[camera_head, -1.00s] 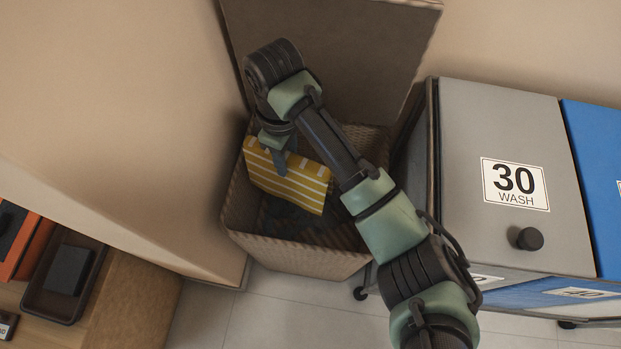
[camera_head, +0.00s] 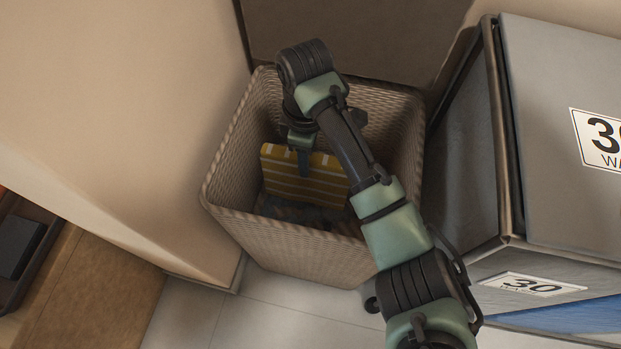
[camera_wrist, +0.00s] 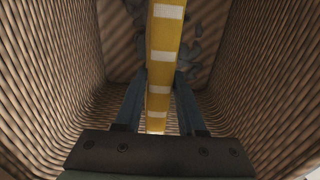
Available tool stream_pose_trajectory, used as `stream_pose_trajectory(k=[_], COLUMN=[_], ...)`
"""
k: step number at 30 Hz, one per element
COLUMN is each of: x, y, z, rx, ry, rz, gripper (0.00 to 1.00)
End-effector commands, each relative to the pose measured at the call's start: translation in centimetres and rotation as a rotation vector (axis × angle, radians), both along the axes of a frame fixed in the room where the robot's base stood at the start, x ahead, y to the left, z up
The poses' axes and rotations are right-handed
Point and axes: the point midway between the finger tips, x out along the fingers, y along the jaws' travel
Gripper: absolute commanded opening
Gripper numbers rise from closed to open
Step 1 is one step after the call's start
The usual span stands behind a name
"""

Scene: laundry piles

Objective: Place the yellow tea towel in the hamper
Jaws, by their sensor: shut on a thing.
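The yellow tea towel (camera_head: 303,178) with white stripes is folded flat and hangs upright from my gripper (camera_head: 304,160). The woven hamper walls (camera_wrist: 50,75) rise on both sides. I cannot tell whether the towel's lower edge touches what lies below.
Dark grey-blue cloth (camera_head: 290,211) lies at the hamper's bottom, also seen in the wrist view (camera_wrist: 195,50). A grey cabinet labelled 30 (camera_head: 560,100) stands close on the right. A beige wall panel (camera_head: 130,130) stands close on the left.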

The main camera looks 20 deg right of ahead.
Motion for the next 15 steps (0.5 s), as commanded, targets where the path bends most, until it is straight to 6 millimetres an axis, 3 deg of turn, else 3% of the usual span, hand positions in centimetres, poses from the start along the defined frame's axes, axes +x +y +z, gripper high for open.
stream_pose_trajectory(k=[1, 12, 15], x=[0.0, 0.0, 0.0], y=[-0.1, 0.0, 0.0], z=[-1.7, -6.1, -6.5], rx=[0.0, -0.001, 0.0], ry=[0.0, -0.001, -0.002], rz=[-0.002, -0.001, -0.001], gripper=[0.0, 0.0, 0.0])
